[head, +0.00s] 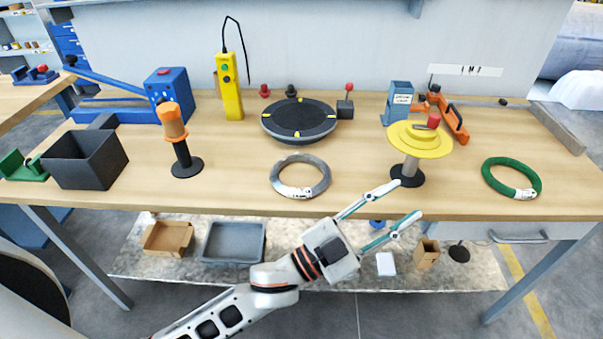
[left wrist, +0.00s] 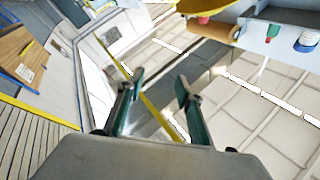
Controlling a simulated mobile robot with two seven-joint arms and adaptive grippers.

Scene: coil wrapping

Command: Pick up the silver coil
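The silver coil (head: 300,177) is a grey ring with a white label, lying flat on the wooden workbench (head: 235,180) near its front edge. My left gripper (head: 400,204) is open and empty in front of the bench edge, to the right of the silver coil and apart from it. In the left wrist view my left gripper (left wrist: 158,82) shows two spread fingers with nothing between them. My right gripper is in neither view.
A green coil (head: 511,178) lies at the right. A yellow-topped stand (head: 419,140) is just beyond my left gripper. A black turntable (head: 298,121) sits behind the silver coil, and an orange-handled stand (head: 177,135) is to its left. A dark bin (head: 86,160) stands farther left.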

